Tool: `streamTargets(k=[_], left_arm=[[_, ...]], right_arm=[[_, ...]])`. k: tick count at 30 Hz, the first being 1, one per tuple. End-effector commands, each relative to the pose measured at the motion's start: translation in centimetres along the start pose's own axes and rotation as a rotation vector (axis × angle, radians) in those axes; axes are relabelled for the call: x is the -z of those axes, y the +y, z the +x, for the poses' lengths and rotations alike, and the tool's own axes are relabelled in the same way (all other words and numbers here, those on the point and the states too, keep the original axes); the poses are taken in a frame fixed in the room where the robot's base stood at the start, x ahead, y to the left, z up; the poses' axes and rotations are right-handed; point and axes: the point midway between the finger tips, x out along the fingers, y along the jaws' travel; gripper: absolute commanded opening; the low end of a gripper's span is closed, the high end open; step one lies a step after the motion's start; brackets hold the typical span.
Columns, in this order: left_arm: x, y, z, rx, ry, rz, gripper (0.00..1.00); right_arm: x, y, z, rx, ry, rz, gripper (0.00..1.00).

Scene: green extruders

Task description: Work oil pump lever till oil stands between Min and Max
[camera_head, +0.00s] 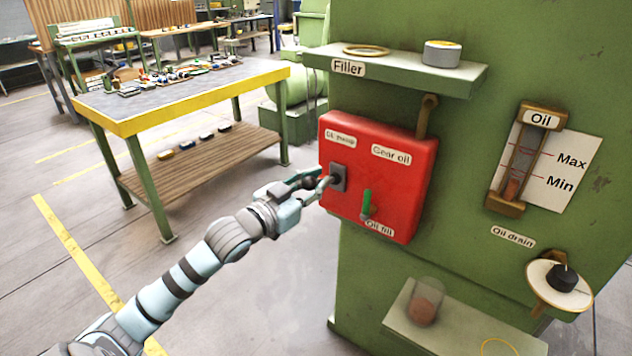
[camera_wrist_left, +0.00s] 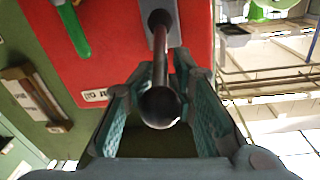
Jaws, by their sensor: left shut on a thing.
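The oil pump lever, a dark rod with a round knob (camera_wrist_left: 160,106), sticks out of a dark plate (camera_head: 338,177) on the red gear oil box (camera_head: 385,183). My left gripper (camera_head: 318,183) is shut on the lever, with a teal finger on each side of it in the left wrist view. The oil gauge (camera_head: 515,165) is a tilted glass tube in a brown frame, beside a white card with red Max and Min lines. Reddish-brown oil (camera_head: 512,187) fills its lower part. Its top looks near the Min line; exactly where is hard to tell. My right gripper is not in view.
A green-handled valve (camera_head: 366,203) labelled Oil fill is on the red box. A shelf (camera_head: 395,68) marked Filler juts out above. A black drain knob (camera_head: 563,278) and a glass cup (camera_head: 427,301) are lower right. A workbench (camera_head: 180,92) stands behind, left.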

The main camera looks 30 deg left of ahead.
Motion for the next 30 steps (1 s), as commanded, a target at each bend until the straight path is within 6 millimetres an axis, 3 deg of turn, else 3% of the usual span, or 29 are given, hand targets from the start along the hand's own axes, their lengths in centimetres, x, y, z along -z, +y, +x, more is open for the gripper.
streamTargets(k=[12,19,24,26,30], left_arm=[[-2.0,0.0,0.3,0.035,0.15,0.009,0.0],[-3.2,0.3,0.4,0.066,0.338,0.018,0.0],[-5.7,0.8,0.4,0.093,0.497,0.037,0.0],[-6.2,0.9,0.4,0.101,0.543,0.041,0.0],[-7.0,1.1,0.6,0.118,0.637,0.051,0.0]], right_arm=[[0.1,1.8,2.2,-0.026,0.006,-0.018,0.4],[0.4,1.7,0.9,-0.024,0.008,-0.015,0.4],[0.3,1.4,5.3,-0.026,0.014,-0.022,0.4],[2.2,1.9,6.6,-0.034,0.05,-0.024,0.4],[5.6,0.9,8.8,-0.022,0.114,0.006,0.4]])
